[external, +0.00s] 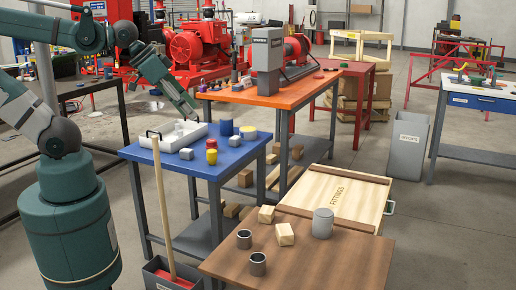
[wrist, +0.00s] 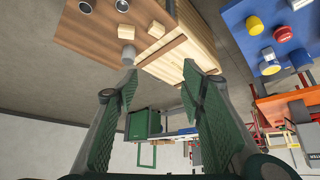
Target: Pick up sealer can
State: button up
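A grey can with a pale top (external: 323,223) stands upright on the brown table (external: 300,262); no label is readable, but it is the likeliest sealer can. It also shows in the wrist view (wrist: 129,53), near the left fingertip in the picture but well beyond it. My gripper (external: 188,107) is above the back of the blue table, far from the grey can. In the wrist view its fingers (wrist: 160,82) are spread, with nothing between them.
Two open metal cups (external: 244,239) (external: 257,264) and wooden blocks (external: 285,234) share the brown table. A wooden crate (external: 345,190) sits behind it. A white tray (external: 160,140) lies on the blue table (external: 232,168). A wooden handle (external: 164,205) rises in front.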

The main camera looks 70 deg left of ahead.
jog(key=shift+o, duration=0.5)
jog(key=o, duration=0.6)
